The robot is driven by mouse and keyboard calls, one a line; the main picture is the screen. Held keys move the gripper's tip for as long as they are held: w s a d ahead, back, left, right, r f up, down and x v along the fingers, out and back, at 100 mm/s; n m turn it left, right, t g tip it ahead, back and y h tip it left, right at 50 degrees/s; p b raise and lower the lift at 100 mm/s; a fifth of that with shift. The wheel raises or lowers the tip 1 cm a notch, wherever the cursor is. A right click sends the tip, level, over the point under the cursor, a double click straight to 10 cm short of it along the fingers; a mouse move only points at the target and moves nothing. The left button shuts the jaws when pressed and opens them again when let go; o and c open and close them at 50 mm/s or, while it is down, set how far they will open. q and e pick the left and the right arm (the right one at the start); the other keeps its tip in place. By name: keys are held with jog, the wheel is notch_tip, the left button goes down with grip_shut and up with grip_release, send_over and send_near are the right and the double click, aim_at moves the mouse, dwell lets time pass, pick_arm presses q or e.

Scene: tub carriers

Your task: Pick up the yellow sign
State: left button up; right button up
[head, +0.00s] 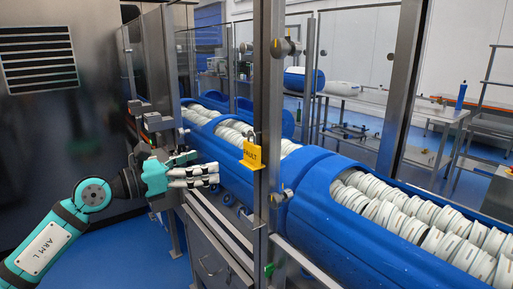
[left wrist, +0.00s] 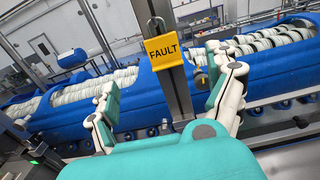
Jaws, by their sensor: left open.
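The yellow sign (head: 252,155) reads "FAULT" and hangs on a grey metal post in front of the blue carriers. In the left wrist view the sign (left wrist: 162,51) hangs from a dark hook or clip on the post, beyond the fingertips and roughly between them. My left gripper (head: 213,174) is to the left of the sign in the head view, with its fingers pointing toward it. In the left wrist view the left gripper (left wrist: 170,78) is open and empty, its white fingers spread apart. The sign is not touched. My right gripper is not in view.
Blue tub carriers (head: 340,215) filled with white tubs run behind the post (head: 267,90). Glass guard panels and metal posts stand along the line. A dark cabinet (head: 50,130) is at the left. Blue floor (head: 130,255) is open below my left arm.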

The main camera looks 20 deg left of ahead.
aim_at(250, 150)
pick_arm(q)
jog(key=p+x, duration=0.3)
jog(key=x, duration=0.6)
jog(key=p+x, duration=0.3)
jog(key=x, duration=0.2)
jog(key=shift+s+d+r, duration=0.15)
jog(key=shift+s, duration=0.05)
jog(key=shift+w+d+p, duration=0.25)
jog(key=shift+p, duration=0.05)
jog(key=shift+s+a, duration=0.1)
jog(key=shift+a, duration=0.05)
jog(key=shift+c, duration=0.4)
jog(key=shift+c, duration=1.1)
jog(key=c, duration=1)
jog(key=shift+o, duration=0.2)
